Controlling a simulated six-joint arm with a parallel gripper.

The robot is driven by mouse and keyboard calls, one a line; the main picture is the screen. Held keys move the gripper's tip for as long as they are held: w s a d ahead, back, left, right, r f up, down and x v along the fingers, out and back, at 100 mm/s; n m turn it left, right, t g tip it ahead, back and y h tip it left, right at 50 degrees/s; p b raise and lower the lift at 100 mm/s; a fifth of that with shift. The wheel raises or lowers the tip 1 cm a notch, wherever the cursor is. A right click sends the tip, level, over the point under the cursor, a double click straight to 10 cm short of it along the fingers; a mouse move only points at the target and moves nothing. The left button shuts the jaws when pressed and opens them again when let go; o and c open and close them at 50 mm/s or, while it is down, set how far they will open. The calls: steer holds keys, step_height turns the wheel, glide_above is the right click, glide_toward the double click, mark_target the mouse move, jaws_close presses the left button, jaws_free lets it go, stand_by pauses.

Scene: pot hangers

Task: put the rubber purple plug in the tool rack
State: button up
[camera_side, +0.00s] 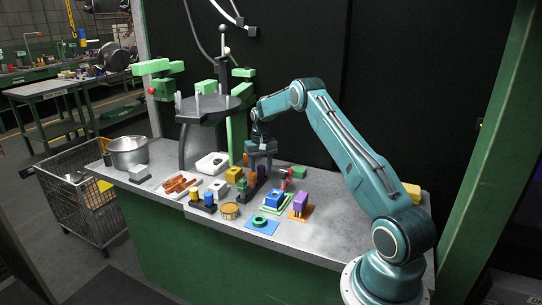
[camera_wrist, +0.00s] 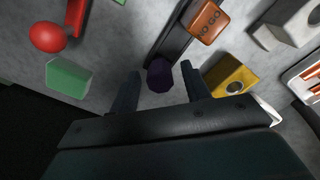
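A dark purple plug (camera_wrist: 160,75) shows in the wrist view between the two fingers of my gripper (camera_wrist: 160,88). A gap shows on each side of it, so my gripper is open and not closed on it. The plug overlaps the near end of a long dark bar that looks like the tool rack (camera_wrist: 172,42); I cannot tell whether it is seated in it or above it. In the side view my gripper (camera_side: 262,160) points down over the dark rack (camera_side: 256,187), and I cannot make out the plug there.
In the wrist view an orange marked block (camera_wrist: 208,20) is at the rack, a yellow block (camera_wrist: 231,76) is right of the fingers, and a green block (camera_wrist: 69,78) and red ball (camera_wrist: 47,37) are left. In the side view a purple block (camera_side: 301,201) stands on an orange base.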

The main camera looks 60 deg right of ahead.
mark_target(261, 166)
steer(key=shift+r, duration=0.1)
step_height(261, 166, up, 12)
stand_by(0.8)
steer(key=shift+r, duration=0.1)
stand_by(0.4)
